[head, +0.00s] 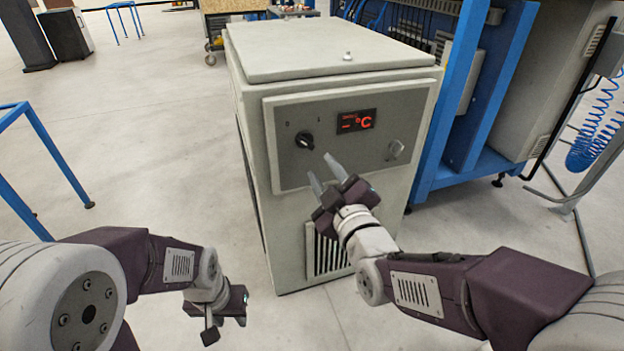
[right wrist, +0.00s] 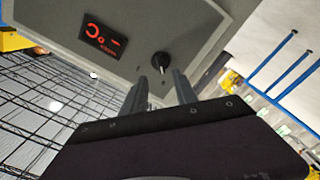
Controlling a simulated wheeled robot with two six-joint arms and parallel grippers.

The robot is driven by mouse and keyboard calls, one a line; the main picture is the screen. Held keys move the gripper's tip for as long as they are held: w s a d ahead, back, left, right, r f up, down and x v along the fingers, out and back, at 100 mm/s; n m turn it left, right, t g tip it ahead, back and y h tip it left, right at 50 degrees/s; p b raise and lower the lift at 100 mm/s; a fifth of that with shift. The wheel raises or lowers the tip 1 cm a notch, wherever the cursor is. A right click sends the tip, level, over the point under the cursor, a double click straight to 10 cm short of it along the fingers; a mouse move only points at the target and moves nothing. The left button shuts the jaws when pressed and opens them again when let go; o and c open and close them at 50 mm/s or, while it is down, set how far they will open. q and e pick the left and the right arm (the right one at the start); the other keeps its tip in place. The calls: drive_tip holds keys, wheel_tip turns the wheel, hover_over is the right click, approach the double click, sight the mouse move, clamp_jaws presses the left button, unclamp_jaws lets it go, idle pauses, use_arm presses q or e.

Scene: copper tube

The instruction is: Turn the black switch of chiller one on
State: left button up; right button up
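The chiller (head: 330,60) is a grey-white box with a grey front panel. Its black switch (head: 304,140) is a round knob at the panel's upper left, between the small marks 0 and 1. The knob's pointer looks tilted toward the 0 side. My right gripper (head: 322,172) is in front of the panel, below and slightly right of the switch, open and empty. In the right wrist view the switch (right wrist: 160,62) lies beyond the two parted fingers (right wrist: 160,90), apart from them. My left gripper (head: 222,318) hangs low at the left, away from the chiller; its finger gap is unclear.
A blue-framed machine (head: 480,100) stands close at the right. A blue stand (head: 50,160) is at the left. The floor left of the chiller is clear.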

sight(308, 146)
drive_tip(key=b+x, duration=0.2)
drive_tip(key=x, duration=0.5)
drive_tip(key=shift+w+a+f, duration=0.15)
drive_tip(key=shift+w, duration=0.2)
drive_tip(key=shift+w+a+b, duration=0.2)
drive_tip(key=shift+w+b, duration=0.1)
drive_tip(key=shift+w, duration=0.3)
clamp_jaws()
